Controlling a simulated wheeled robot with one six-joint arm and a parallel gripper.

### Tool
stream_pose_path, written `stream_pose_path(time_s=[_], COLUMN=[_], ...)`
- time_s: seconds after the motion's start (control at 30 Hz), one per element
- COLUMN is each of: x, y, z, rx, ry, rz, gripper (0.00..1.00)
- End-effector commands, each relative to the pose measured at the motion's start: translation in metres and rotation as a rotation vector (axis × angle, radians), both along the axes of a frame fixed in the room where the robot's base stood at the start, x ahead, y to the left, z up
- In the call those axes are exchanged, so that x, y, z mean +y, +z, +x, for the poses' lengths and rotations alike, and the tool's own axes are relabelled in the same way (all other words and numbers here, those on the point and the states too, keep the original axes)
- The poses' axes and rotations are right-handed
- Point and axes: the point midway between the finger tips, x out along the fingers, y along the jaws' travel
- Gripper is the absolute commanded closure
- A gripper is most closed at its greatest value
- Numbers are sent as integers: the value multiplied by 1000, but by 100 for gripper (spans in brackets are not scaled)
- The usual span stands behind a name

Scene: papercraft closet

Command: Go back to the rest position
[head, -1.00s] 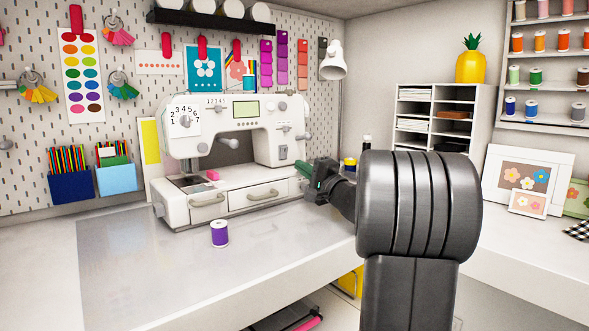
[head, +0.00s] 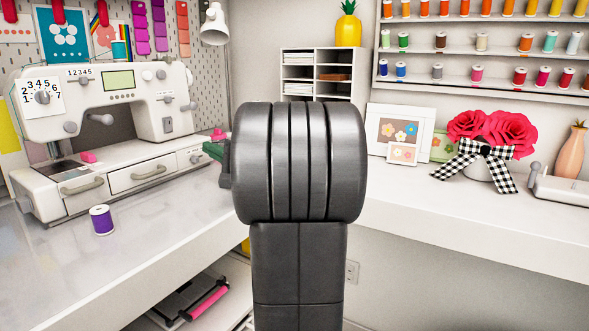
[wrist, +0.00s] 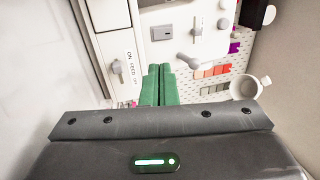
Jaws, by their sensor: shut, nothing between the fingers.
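My gripper (wrist: 156,85) shows in the wrist view with its two green fingers pressed together and nothing between them. In the head view a small green part of my gripper (head: 213,150) shows at the left of my dark arm, beside the right end of the sewing machine (head: 150,125). The rest of my gripper is hidden behind the arm. The wrist view also shows the machine's white side (wrist: 160,17) beyond the fingertips. I cannot tell the gap between the fingers and the machine.
A purple thread spool (head: 102,220) stands on the left worktop (head: 150,230), in front of the machine. The right worktop (head: 480,225) bears picture frames (head: 403,153) and red flowers (head: 510,130) with a checked bow. Thread shelves (head: 480,60) hang above. A white shelf unit (head: 298,60) stands behind my arm.

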Motion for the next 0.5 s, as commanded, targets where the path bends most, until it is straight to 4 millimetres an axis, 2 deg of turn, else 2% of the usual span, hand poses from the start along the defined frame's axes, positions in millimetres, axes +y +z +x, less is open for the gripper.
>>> stream_pose_path(time_s=[0.3,0.5], x=[42,60], y=[12,17], z=[24,35], rx=[-1,1], ry=[3,0], rz=[0,0], gripper=[100,100])
